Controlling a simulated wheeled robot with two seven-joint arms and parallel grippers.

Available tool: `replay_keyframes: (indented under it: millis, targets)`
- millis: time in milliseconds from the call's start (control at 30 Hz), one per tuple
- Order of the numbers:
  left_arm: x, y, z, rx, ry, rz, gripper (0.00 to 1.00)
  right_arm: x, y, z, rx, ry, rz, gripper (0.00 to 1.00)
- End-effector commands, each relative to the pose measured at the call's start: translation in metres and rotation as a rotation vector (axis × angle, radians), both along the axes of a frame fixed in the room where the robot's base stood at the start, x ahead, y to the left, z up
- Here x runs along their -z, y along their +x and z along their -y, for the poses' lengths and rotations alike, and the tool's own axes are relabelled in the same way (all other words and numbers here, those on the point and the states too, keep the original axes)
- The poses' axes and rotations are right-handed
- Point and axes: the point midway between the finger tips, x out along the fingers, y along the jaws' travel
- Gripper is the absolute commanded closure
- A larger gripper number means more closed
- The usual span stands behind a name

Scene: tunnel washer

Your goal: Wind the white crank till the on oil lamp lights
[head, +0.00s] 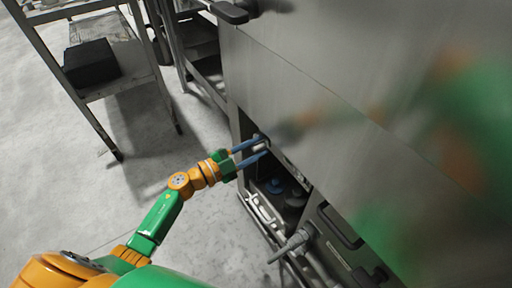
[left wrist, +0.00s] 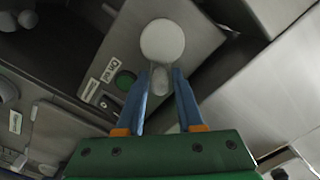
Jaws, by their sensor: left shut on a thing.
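The white crank (left wrist: 162,41) shows in the left wrist view as a pale round end with a narrower stem below it. My left gripper (left wrist: 163,78) has its blue fingers on either side of that stem and is shut on it. In the head view the left gripper (head: 262,146) reaches into the opening at the machine's lower edge, and only a small pale bit of the crank shows between the fingers. A dark green round lamp (left wrist: 125,80) sits left of the fingers beside small labels, one seeming to read "On oil". It looks unlit. My right gripper is not in view.
A large grey metal machine (head: 330,110) fills the right side. Pipes and a lever (head: 292,245) lie below the opening. A metal shelf rack (head: 115,85) with a black box (head: 91,63) stands at upper left. The grey floor between is clear.

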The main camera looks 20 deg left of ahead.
Motion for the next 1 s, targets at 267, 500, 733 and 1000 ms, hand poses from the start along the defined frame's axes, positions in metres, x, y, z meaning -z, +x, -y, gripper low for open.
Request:
replay_keyframes:
  millis: [267,500,733,1000]
  targets:
    - [0.003,-0.002,0.002,0.005,0.019,0.01,1.0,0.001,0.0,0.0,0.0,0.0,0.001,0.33]
    - [0.006,-0.003,0.003,0.005,0.067,0.046,1.0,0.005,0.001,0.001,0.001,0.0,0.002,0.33]
    - [0.014,-0.005,0.005,0.007,0.19,0.141,1.0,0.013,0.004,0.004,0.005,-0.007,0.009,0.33]
    - [0.025,-0.006,0.007,0.009,0.389,0.295,1.0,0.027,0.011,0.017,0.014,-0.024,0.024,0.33]
